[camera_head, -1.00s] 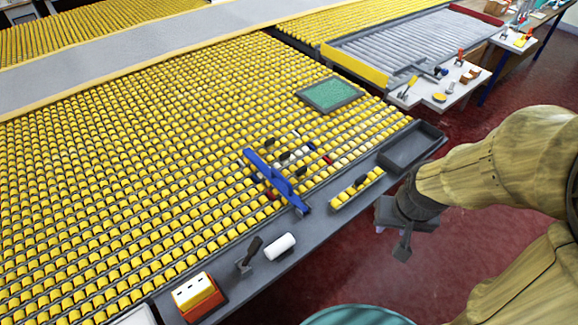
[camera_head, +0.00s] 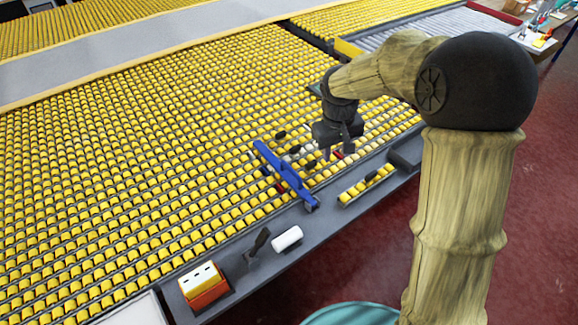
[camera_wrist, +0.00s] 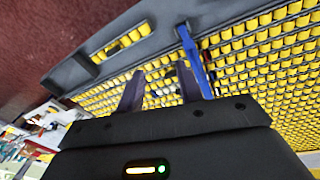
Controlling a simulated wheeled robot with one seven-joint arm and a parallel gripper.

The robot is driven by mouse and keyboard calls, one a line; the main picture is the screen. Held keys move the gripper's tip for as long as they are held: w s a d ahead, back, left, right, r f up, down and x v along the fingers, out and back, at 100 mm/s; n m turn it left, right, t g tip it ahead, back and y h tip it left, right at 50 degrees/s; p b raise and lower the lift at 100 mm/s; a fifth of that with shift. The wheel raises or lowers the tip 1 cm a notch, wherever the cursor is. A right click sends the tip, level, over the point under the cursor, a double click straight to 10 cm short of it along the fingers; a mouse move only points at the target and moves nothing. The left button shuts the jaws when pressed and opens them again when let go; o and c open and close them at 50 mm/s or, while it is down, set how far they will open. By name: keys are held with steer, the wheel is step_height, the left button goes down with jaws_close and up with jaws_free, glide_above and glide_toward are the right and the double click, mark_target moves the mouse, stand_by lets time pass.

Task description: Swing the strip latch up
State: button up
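A long blue bar (camera_head: 284,172), which I take to be the strip latch, lies low and slanted across a gap in the yellow roller bed. Its near end (camera_head: 310,205) reaches the grey front rail. Small dark, white and red pieces show beside and under it. My gripper (camera_head: 338,150) is over the rollers just right of the bar, apart from it and holding nothing visible. In the wrist view its two fingers (camera_wrist: 158,90) are spread, and the blue bar (camera_wrist: 194,58) shows just beyond the right finger. How the bar is hinged cannot be made out.
The grey front rail carries a short strip of yellow rollers (camera_head: 366,186), a dark tray (camera_head: 406,155), a white cylinder (camera_head: 287,238), a dark upright handle (camera_head: 259,243) and an orange box with a white top (camera_head: 202,287). The red floor lies in front.

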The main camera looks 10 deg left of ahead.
mark_target(290, 168)
steer(key=w+a+f+n, duration=0.1)
steer(key=w+a, duration=0.2)
steer(key=a, duration=0.5)
steer(key=w+a+f+n, duration=0.1)
steer(key=w+a+n, duration=0.1)
steer(key=a, duration=0.6)
steer(key=shift+w+h+b, duration=0.3)
steer(key=shift+w+h, duration=0.1)
steer(key=shift+w, duration=0.3)
steer(key=shift+f, duration=0.1)
steer(key=f+p, duration=0.1)
steer(key=f, duration=0.4)
steer(key=w+d+f+p, duration=0.1)
steer(key=f, duration=0.5)
steer(key=w+d+f, duration=0.1)
steer(key=f, duration=0.5)
steer(key=shift+w+d+p, duration=0.1)
steer(key=shift+w+p, duration=0.15)
steer(key=shift+p, duration=0.15)
jaws_close()
